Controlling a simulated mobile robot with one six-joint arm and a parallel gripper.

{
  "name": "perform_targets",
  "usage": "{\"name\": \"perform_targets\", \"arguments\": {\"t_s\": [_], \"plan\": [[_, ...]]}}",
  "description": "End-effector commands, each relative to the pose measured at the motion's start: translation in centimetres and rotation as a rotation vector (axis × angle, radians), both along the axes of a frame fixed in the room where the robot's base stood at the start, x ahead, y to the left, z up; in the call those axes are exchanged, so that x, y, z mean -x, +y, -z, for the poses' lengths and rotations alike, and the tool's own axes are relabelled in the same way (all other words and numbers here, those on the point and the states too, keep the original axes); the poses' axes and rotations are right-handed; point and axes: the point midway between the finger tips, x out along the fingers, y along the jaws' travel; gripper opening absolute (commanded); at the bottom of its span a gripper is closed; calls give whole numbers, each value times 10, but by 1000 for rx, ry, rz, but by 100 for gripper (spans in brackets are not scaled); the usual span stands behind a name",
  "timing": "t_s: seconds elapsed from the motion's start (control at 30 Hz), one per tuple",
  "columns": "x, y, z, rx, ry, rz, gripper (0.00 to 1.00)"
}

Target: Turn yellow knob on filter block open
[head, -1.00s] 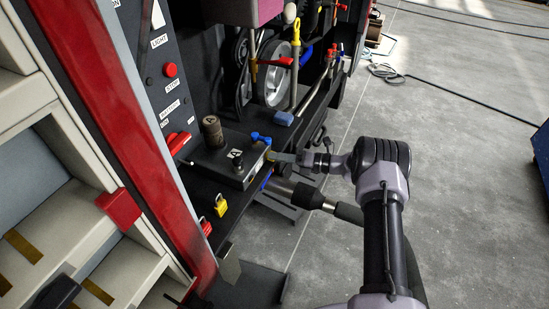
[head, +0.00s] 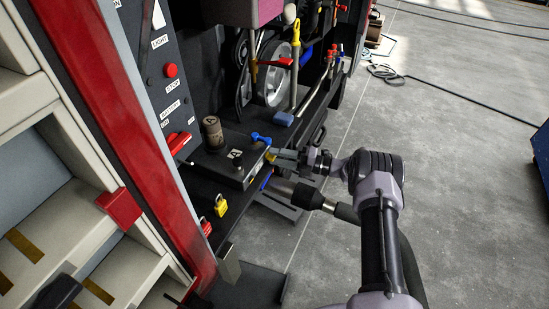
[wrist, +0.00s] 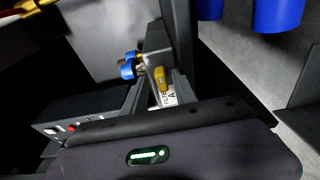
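The filter block (head: 232,168) is a dark box on the shelf of the coach bay, with a brown cylinder (head: 212,131) on top. The small yellow knob (head: 271,157) is at its right end, below a blue valve handle (head: 262,138). In the wrist view the yellow knob (wrist: 161,80) stands upright above a white label ending in "A" (wrist: 168,97). My gripper (head: 280,156) reaches in from the right. Contact cannot be told.
The blue handle (wrist: 129,66) is close to the left finger. A yellow padlock (head: 221,206) hangs at the shelf's front, and a thick dark hose with a metal end (head: 306,196) lies below my gripper. Blue cylinders (wrist: 277,14) show at upper right.

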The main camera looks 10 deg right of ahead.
Motion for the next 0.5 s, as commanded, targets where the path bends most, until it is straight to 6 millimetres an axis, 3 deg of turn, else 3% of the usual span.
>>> {"name": "perform_targets", "arguments": {"t_s": [0.27, 0.5], "plan": [[2, 0, 4, 4, 3, -1, 44], [19, -26, 3, 5, 5, 0, 44]]}}
